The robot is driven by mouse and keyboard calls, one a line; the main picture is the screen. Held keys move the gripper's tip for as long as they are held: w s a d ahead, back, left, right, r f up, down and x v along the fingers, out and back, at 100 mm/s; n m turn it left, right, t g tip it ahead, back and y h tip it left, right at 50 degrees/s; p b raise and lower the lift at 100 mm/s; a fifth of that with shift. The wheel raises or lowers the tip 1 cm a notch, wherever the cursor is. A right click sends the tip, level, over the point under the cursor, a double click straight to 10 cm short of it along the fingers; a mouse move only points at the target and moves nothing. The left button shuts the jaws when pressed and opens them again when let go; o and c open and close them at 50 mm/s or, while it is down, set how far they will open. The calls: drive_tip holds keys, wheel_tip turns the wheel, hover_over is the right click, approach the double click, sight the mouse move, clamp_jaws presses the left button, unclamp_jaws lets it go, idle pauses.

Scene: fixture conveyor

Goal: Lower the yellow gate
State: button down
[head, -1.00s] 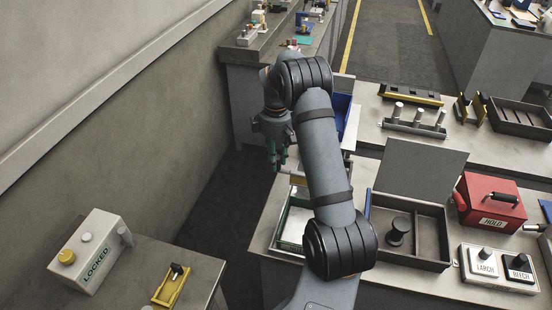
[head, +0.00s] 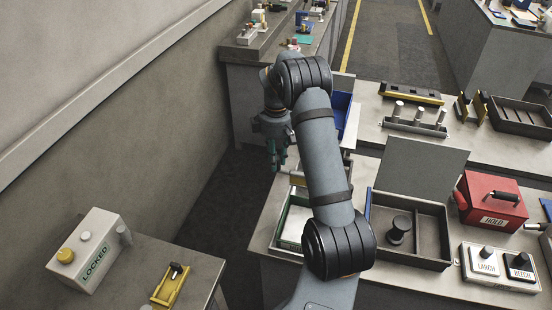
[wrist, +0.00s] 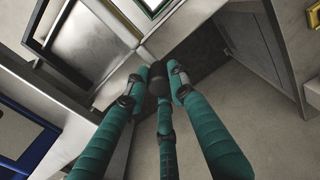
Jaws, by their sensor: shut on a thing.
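A short pale-yellow bar (head: 300,179), apparently part of the yellow gate, shows at the near counter's left edge in the head view. My arm hides its right part. My gripper (head: 278,166) is just left of the bar, fingers pointing down, over the counter edge. In the wrist view my gripper (wrist: 156,84) has its green fingers closed around a dark rounded knob (wrist: 158,73). A thin metal rod seems to lead away from the knob. I cannot tell whether the knob belongs to the gate.
A green-edged tray (head: 290,228) and a dark divided box (head: 432,240) with a raised lid stand on the near counter. A red HOLD box (head: 490,203) is at right. A LOCKED box (head: 92,252) and yellow bracket (head: 170,286) stand lower left. A floor gap lies between.

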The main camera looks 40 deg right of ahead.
wheel_tip(320, 180, down, 10)
drive_tip(key=b, duration=0.6)
drive_tip(key=shift+r+b, duration=0.2)
drive_tip(key=shift+b, duration=0.15)
drive_tip(key=shift+s+a, duration=0.1)
drive_tip(key=shift+s, duration=0.05)
drive_tip(key=c, duration=1.9)
unclamp_jaws()
drive_tip(key=shift+o, duration=1.2)
drive_tip(key=shift+f, duration=0.1)
drive_tip(key=shift+o, duration=1)
